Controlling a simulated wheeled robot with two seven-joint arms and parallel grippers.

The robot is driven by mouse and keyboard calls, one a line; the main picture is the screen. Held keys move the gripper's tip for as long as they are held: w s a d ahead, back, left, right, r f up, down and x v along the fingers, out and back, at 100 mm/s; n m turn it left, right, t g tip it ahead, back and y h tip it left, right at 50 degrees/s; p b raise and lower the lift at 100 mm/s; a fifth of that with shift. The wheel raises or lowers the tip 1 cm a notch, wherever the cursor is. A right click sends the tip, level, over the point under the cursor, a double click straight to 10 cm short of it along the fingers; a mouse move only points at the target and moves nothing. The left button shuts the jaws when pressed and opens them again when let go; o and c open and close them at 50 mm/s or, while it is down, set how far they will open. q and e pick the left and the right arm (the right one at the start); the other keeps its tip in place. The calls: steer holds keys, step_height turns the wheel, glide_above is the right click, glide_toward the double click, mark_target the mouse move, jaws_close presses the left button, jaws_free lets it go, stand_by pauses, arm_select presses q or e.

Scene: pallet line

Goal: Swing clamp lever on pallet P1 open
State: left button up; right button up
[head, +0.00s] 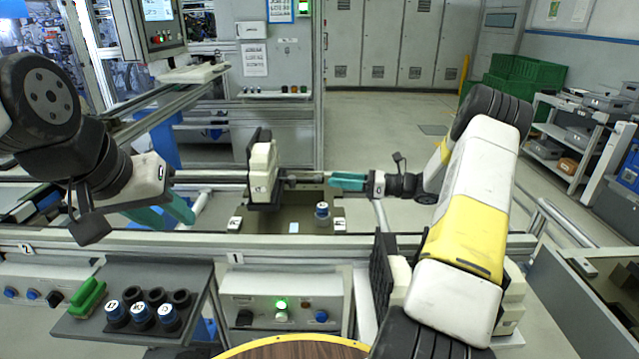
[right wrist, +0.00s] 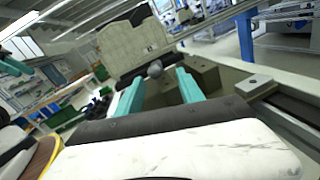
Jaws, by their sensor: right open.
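My right gripper (head: 346,182) reaches in from the right above the station marked 1. In the right wrist view its two teal fingers (right wrist: 160,92) are apart, and a grey ball knob (right wrist: 155,68) shows between their tips; contact cannot be told. The knob appears to belong to the clamp lever (head: 302,179), a thin dark bar beside an upright pale block (head: 262,168) with black backing. The lever's pivot is hidden. The pallet (head: 268,222) lies below, with a blue-topped part (head: 322,211) at its right. My left gripper (head: 172,212) is left of the pallet, empty, its teal fingers apart.
A control box (head: 282,300) with a lit green button is below the front rail (head: 380,244). Another pale block pair (head: 398,275) stands near my right arm.

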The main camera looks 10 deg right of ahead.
steer(key=s+a+r+n+g+h, duration=0.3)
steer(key=s+a+r+n+h, duration=0.15)
steer(key=s+r+n, duration=0.35)
steer(key=s+a+r+n+g+h, duration=0.35)
steer(key=s+a+n, duration=0.25)
steer(key=s, duration=0.5)
steer(key=s+d+r+n+t+h, duration=0.1)
steer(key=s+r+n+t+h, duration=0.1)
steer(key=s+n, duration=0.4)
steer(key=shift+s+d+r+n+t+h, duration=0.15)
steer(key=shift+s+r+n+t+h, duration=0.25)
steer(key=shift+s+h, duration=1.05)
